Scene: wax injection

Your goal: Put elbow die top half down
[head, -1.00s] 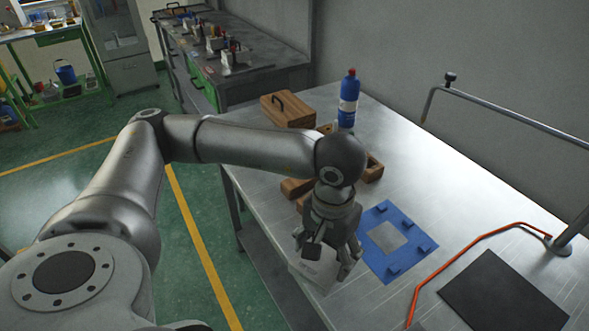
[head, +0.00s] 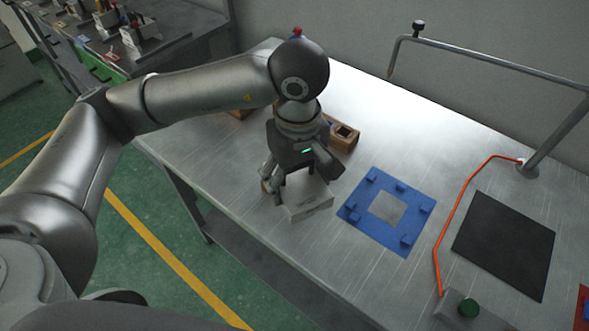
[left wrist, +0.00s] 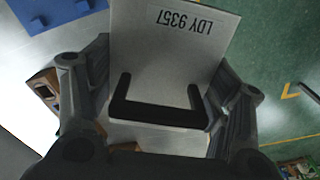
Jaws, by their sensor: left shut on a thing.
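The elbow die top half is a light grey block (head: 306,199) with a black handle. In the left wrist view the die half (left wrist: 172,40) shows the marking "LDY 9357" and its black handle (left wrist: 160,112). My left gripper (head: 298,172) is shut on the die half, its fingers on either side of the block, over the left part of the metal table. Whether the block touches the table is hard to tell. My right gripper is not in view.
A blue frame plate (head: 412,222) with small blocks lies right of the die half. A wooden block (head: 345,138) stands behind the gripper. A black mat (head: 504,245), an orange hose (head: 453,222) and a metal stand (head: 553,142) are farther right. Bare tabletop (head: 290,258) lies in front.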

